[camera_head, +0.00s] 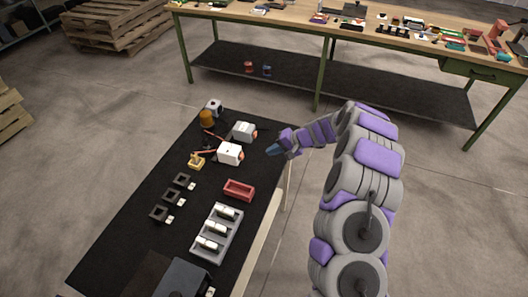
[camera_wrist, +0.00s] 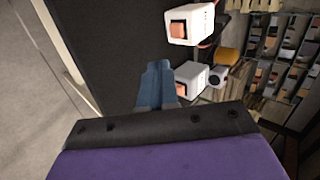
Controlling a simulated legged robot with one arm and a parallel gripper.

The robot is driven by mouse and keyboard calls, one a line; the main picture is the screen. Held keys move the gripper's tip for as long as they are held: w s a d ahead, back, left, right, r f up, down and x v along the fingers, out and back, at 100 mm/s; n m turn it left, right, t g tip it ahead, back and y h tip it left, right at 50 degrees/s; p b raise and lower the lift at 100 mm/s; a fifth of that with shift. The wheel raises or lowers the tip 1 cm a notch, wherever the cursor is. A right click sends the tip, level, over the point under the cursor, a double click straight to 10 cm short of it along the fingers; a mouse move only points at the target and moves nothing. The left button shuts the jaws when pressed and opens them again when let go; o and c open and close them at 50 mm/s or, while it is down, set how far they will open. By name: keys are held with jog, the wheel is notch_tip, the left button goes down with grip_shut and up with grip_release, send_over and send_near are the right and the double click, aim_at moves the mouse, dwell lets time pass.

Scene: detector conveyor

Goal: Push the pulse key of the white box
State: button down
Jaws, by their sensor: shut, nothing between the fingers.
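Two white boxes stand on the black table top. The nearer white box (camera_head: 230,153) has a small reddish patch on its right side, and the farther white box (camera_head: 243,131) is just behind it. In the wrist view, one white box (camera_wrist: 200,22) at the top shows an orange-brown square key (camera_wrist: 179,29) in a dark frame. The other white box (camera_wrist: 192,75) shows a smaller orange patch, partly hidden by my gripper. I cannot read any label on the keys. My gripper (camera_head: 272,150) is shut and empty, right of both boxes and apart from them. Its fingers (camera_wrist: 155,66) also show in the wrist view.
On the black table (camera_head: 135,215) are an orange dome (camera_head: 207,118), a grey box (camera_head: 214,106), a yellow part (camera_head: 196,161), a red tray (camera_head: 239,190) and a grey rack (camera_head: 216,232). Thin red cables lie left of the boxes. A workbench (camera_head: 300,30) stands behind.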

jog(key=shift+s+d+r, duration=0.15)
jog(key=shift+r, duration=0.4)
jog(key=shift+d, duration=0.1)
jog(key=shift+d, duration=0.35)
jog(key=shift+a, duration=0.25)
